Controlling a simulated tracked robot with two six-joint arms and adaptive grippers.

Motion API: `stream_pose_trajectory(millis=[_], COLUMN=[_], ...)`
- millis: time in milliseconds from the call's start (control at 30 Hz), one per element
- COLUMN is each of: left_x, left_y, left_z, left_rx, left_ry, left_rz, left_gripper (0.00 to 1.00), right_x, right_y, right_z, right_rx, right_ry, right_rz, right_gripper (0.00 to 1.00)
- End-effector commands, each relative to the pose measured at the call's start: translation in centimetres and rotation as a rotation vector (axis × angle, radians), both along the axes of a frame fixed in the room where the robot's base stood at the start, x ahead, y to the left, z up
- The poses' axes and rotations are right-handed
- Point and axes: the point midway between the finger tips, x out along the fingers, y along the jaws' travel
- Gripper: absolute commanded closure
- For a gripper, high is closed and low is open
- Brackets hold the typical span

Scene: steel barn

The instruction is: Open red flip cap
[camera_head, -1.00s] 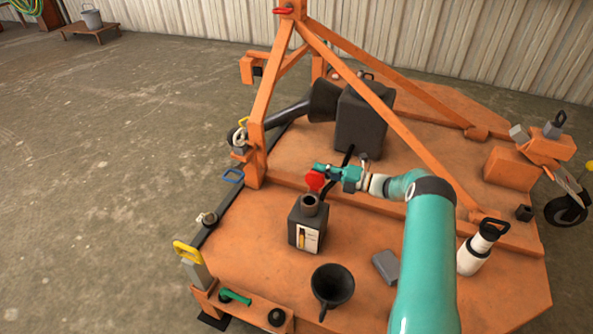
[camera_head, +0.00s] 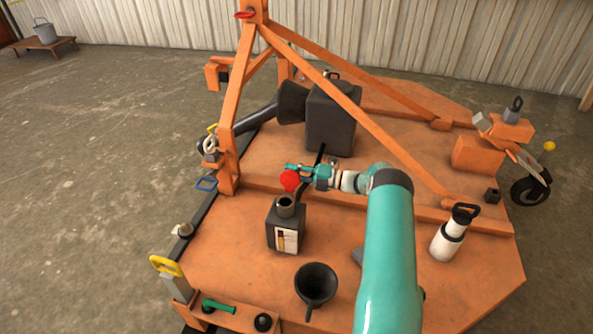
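A dark grey container (camera_head: 287,232) with a white label stands on the orange deck. Its short neck (camera_head: 285,203) points up and its mouth shows uncovered. The round red flip cap (camera_head: 290,181) shows just above and behind the neck, raised off the mouth; its hinge is too small to make out. My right gripper (camera_head: 296,173) is at the cap, its teal fingers reaching in from the right and overlapping the cap in the picture. Whether the fingers touch the cap or are closed is unclear. My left gripper is out of view.
Orange frame bars (camera_head: 235,110) rise behind the container, with a large dark tank (camera_head: 332,122) beyond. A black funnel (camera_head: 316,285) stands in front. A white bottle (camera_head: 447,241) is at the right. Bare deck lies left of the container.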

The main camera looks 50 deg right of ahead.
Motion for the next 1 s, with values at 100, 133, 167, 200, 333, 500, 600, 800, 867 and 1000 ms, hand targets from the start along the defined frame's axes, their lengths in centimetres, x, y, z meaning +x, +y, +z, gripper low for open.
stream_pose_trajectory(millis=[100,133,167,200,333,500,600,800,867,1000], left_x=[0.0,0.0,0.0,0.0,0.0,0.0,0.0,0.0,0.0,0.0], left_y=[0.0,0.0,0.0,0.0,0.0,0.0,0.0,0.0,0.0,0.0], left_z=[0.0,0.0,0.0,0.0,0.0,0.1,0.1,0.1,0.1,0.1], left_rx=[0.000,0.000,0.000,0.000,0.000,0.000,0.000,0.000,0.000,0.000], left_ry=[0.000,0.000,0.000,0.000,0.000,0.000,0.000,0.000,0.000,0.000], left_rz=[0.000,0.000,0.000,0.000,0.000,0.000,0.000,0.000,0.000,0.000], left_gripper=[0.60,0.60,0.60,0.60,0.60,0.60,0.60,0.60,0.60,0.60], right_x=[0.0,-0.1,-0.2,-0.3,-0.4,-1.4,-2.7,-6.5,-7.6,-9.8], right_y=[0.1,0.0,-0.1,-0.2,-0.4,-0.9,-1.4,-2.8,-3.2,-4.0], right_z=[-0.2,-0.1,-0.1,0.0,0.1,0.2,0.2,0.1,0.0,0.0], right_rx=[0.002,0.001,0.001,0.000,-0.002,-0.003,-0.003,-0.001,-0.002,-0.001], right_ry=[0.002,0.001,0.000,0.000,-0.002,-0.002,-0.002,0.000,0.000,0.000], right_rz=[0.002,0.000,-0.002,-0.004,-0.007,-0.011,-0.013,-0.012,-0.011,-0.009], right_gripper=[0.65,0.65,0.65,0.65,0.65,0.65,0.65,0.65,0.65,0.65])
